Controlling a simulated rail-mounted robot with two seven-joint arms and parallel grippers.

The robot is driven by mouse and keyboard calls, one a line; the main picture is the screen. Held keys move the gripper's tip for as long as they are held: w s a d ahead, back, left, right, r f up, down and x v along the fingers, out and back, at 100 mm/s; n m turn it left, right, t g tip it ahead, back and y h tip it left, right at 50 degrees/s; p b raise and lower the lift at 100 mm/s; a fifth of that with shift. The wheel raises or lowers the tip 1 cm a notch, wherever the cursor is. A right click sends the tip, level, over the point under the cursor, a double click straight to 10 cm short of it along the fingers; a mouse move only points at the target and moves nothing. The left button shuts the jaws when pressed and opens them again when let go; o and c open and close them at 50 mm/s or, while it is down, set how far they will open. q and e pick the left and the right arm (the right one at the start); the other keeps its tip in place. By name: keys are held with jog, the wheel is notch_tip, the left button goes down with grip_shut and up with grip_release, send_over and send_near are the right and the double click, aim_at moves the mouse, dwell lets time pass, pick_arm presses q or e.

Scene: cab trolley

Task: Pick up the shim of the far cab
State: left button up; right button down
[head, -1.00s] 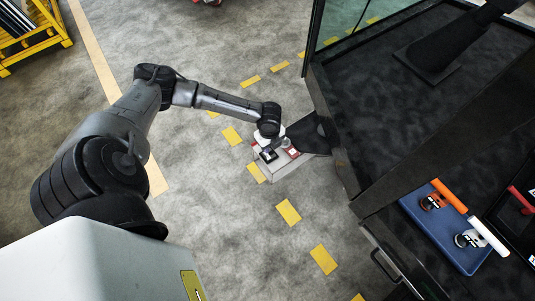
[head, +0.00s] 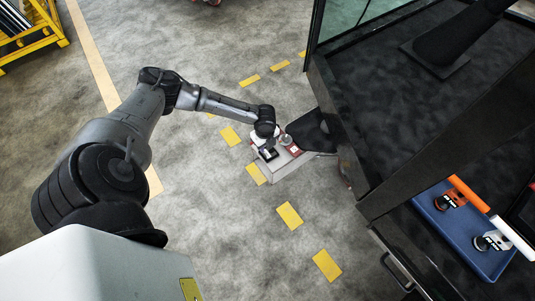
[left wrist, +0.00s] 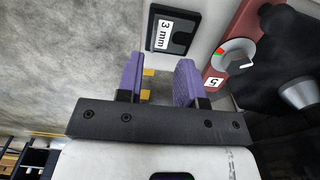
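The shim appears as a black square piece with a white "3 mm" label (left wrist: 170,32) in the left wrist view. It lies on the pale grey top of a box beside the cab. In the head view it is the small dark piece (head: 269,154) on the box (head: 285,168). My left gripper (left wrist: 160,80) is open, its two purple fingers apart with nothing between them. In the wrist picture the shim shows just beyond the fingertips, not between them. In the head view the left gripper (head: 264,140) is over the box, partly hidden by its wrist. My right gripper is not in view.
A red plate with a round knob and a "5" label (left wrist: 236,55) is beside the shim. The dark cab (head: 400,110) stands close to the box's right. A blue tray (head: 447,222) with orange and white tools is at the right. Floor left of the box is clear.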

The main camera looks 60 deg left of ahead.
aim_at(269, 151)
pick_arm(q)
jog(key=shift+s+d+f+b, duration=0.1)
jog(key=shift+s+f+b, duration=0.1)
jog(key=shift+f+b, duration=0.95)
jog(key=shift+s+d+f+b, duration=0.15)
jog(key=shift+f+b, duration=0.45)
jog(key=shift+f, duration=0.95)
jog(key=shift+r, duration=0.1)
jog(key=shift+c, duration=0.4)
grip_shut()
